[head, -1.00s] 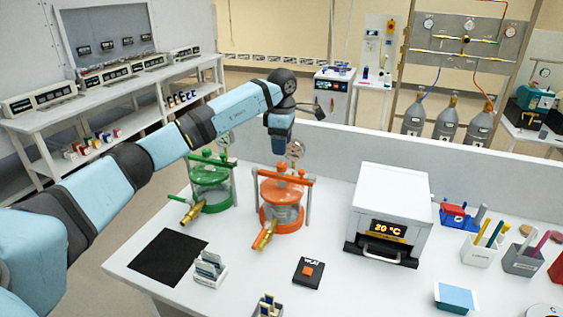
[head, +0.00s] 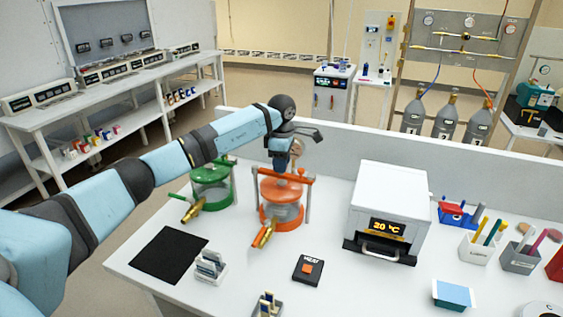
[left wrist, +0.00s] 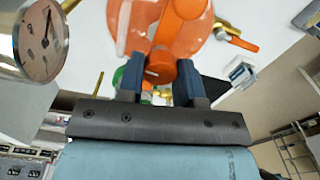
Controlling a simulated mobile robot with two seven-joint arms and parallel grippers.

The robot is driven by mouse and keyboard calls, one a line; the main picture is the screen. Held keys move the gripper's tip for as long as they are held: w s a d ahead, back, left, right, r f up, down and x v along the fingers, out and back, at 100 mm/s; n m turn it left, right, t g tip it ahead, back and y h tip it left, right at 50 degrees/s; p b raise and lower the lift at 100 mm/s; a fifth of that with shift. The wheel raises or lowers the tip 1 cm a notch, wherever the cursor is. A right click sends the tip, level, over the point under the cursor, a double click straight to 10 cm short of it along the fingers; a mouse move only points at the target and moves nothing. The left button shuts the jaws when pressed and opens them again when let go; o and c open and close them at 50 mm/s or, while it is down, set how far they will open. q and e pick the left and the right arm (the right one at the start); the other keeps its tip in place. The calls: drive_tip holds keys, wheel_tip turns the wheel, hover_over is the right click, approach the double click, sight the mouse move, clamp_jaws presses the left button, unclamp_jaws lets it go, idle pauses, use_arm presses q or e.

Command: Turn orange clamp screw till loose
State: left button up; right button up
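The orange clamp vessel (head: 283,203) stands upright on the white bench, with an orange crossbar over its lid. My left gripper (head: 281,164) points down at the top of this vessel and hides part of the crossbar. In the left wrist view the orange clamp screw (left wrist: 160,66) shows between the two blue fingers of my left gripper (left wrist: 158,84). The fingers are spread, with a gap beside the left-hand finger; orange lies close to the right-hand one. My right gripper is in neither view.
A green clamp vessel (head: 211,185) stands just left of the orange one. A round gauge (left wrist: 42,40) is close to my left gripper. A white heater box (head: 390,205) stands to the right, and a black mat (head: 168,255) lies front left.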

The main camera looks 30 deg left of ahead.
use_arm(q)
drive_tip(key=shift+n, duration=0.8)
drive_tip(key=o, duration=0.9)
drive_tip(key=shift+o, duration=0.2)
drive_tip(key=shift+r, duration=0.15)
wheel_tip(320, 180, up, 14)
drive_tip(key=b, duration=0.2)
drive_tip(key=shift+f, duration=0.2)
